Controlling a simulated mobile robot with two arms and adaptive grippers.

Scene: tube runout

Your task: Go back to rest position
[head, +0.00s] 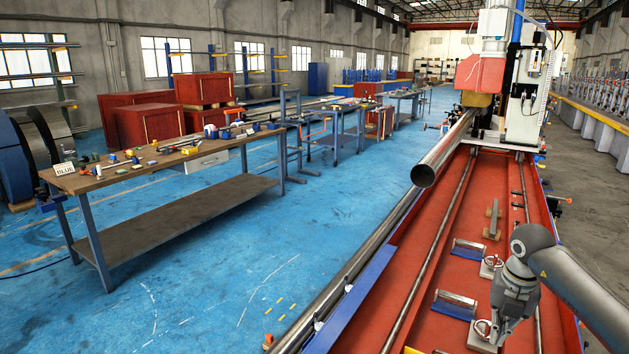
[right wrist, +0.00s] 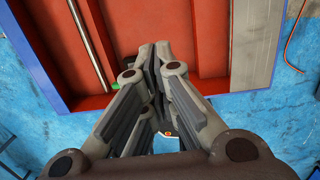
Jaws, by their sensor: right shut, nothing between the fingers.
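My right arm comes in from the lower right of the head view. My right gripper (head: 500,338) hangs down over the right part of the red runout bed (head: 440,250). In the right wrist view the fingers of my right gripper (right wrist: 155,52) are together and hold nothing. Below them are the red bed (right wrist: 205,45) and its blue edge. A long steel tube (head: 445,150) sticks out of the machine over the bed, apart from my gripper. My left gripper is not in view.
A workbench (head: 180,228) with small tools stands on the left on blue floor. Red crates (head: 150,124) stand behind it. Small handwheels (head: 490,265) and blocks (head: 455,304) sit on the bed near my right gripper. The machine (head: 510,80) stands at the bed's far end. The blue floor between bench and bed is mostly clear.

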